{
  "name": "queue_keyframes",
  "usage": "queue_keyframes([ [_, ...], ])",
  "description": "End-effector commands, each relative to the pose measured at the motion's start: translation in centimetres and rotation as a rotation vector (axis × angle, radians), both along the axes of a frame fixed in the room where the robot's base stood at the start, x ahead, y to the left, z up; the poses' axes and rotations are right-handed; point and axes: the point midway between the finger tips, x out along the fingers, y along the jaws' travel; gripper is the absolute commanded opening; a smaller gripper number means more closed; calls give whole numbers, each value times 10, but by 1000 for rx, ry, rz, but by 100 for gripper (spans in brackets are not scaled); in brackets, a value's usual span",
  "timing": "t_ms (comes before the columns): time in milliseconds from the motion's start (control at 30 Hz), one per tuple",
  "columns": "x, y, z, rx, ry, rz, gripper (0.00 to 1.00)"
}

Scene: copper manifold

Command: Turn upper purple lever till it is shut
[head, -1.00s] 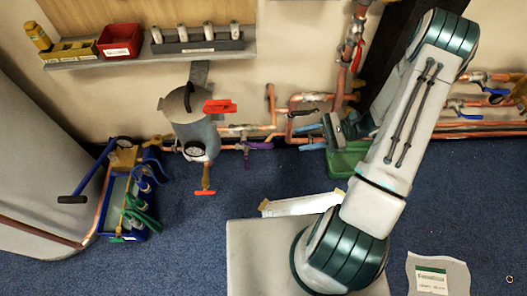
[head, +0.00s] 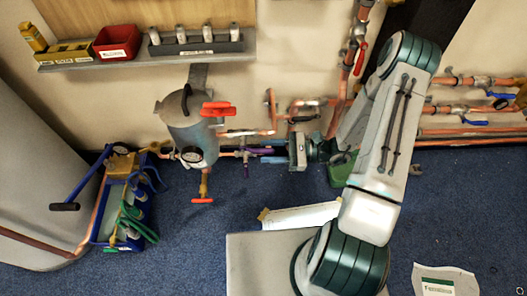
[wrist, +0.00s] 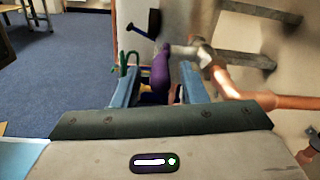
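A purple lever (head: 253,150) sits on the copper pipe to the right of the grey vessel and points right, towards my gripper (head: 268,155). Another purple part (head: 246,170) hangs down just below it. In the wrist view a purple lever (wrist: 160,72) stands between the two blue fingers of my gripper (wrist: 160,88), with gaps showing on either side. My gripper is open around the lever's end. Whether a finger touches it cannot be told. The lower end of the lever is partly hidden by my gripper's body.
The grey vessel (head: 192,135) with red handles stands close left of the lever. Copper pipes (head: 250,132) run along the wall just above my gripper. A green box (head: 341,170) stands right, under my arm. A blue crate (head: 107,222) is on the floor at left.

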Motion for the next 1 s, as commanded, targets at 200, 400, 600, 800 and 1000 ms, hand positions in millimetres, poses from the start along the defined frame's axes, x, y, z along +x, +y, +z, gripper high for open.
queue_keyframes([
  [200, 1, 20, -1, -1, 0, 1, 39],
  [400, 2, 23, 0, -1, 0, 0, 39],
  [600, 2, 23, 0, -1, 0, 1, 16],
  [800, 2, 22, 0, 0, 0, 1, 0],
  [1000, 2, 23, -3, 23, -1, 2, 0],
])
